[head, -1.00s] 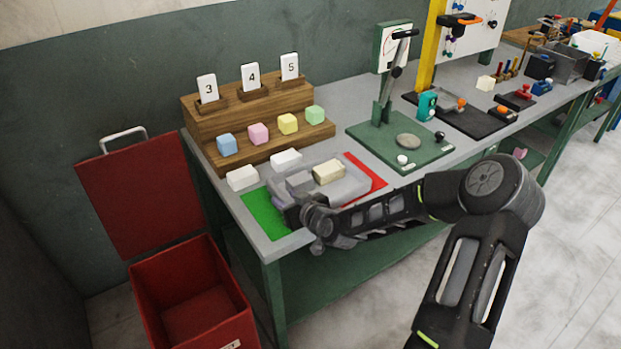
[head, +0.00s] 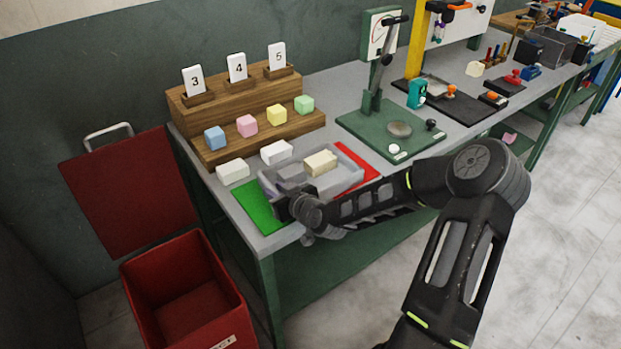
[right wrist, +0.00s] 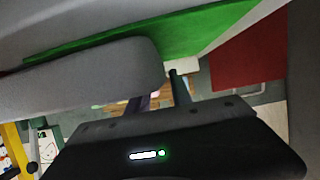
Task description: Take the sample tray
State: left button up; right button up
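The sample tray (head: 349,184) is a shallow grey tray on the bench. It lies over a green patch (head: 254,206) at its left and a red patch (head: 358,160) at its right. A cream block (head: 320,162) sits in it, beside a grey shape (head: 290,173). My right gripper (head: 284,205) is at the tray's front left corner, over the green patch. Its fingertips are partly hidden, so I cannot tell whether they grip the tray. In the right wrist view a grey rounded part (right wrist: 80,75), probably the tray, is close to the fingers. My left gripper is out of view.
Two white blocks (head: 233,172) lie behind the tray. A wooden stepped rack (head: 215,115) holds coloured cubes and numbered cards. A green lever press (head: 385,125) stands to the right. A red open bin (head: 180,285) is on the floor at left.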

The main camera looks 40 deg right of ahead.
grip_shut()
jog(key=shift+r, duration=0.1)
dwell(0.4)
notch_tip(320, 180, up, 10)
dwell(0.6)
dwell(0.4)
